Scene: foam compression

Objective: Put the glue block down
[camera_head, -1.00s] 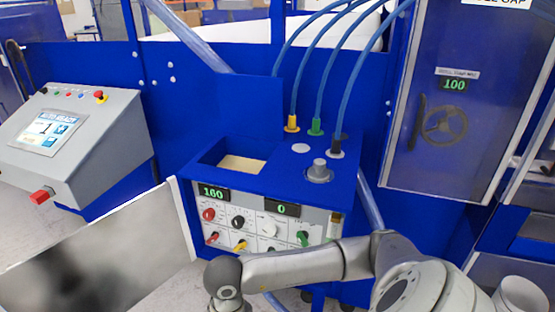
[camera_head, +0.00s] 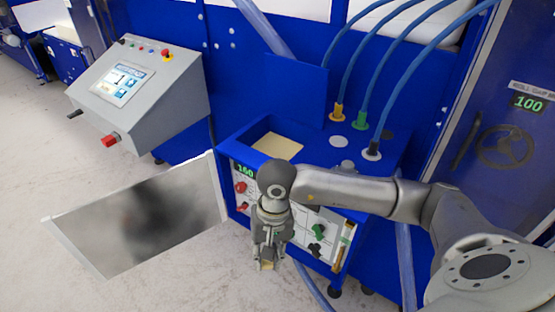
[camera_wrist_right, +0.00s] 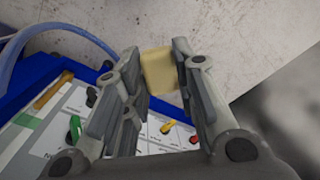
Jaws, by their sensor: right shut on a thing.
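The glue block (camera_wrist_right: 159,71) is a small tan-yellow block in the right wrist view, between the fingers of my right gripper (camera_wrist_right: 157,88). In the head view the glue block (camera_head: 266,266) shows as a small tan patch at the fingertips of my right gripper (camera_head: 268,258), which points down. The right gripper is shut on it, and grey floor lies beneath and beyond it. The gripper hangs in front of the blue machine's control panel (camera_head: 303,240) and hides part of it. My left gripper is not in view.
An open-topped recess with a tan bottom (camera_head: 277,146) is in the top of the blue machine. Blue hoses (camera_head: 347,68) rise from coloured fittings. A grey console (camera_head: 140,92) stands left. A dark-smudged, pale-edged panel (camera_head: 140,215) stands left of the gripper. Floor (camera_head: 210,280) is clear in front.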

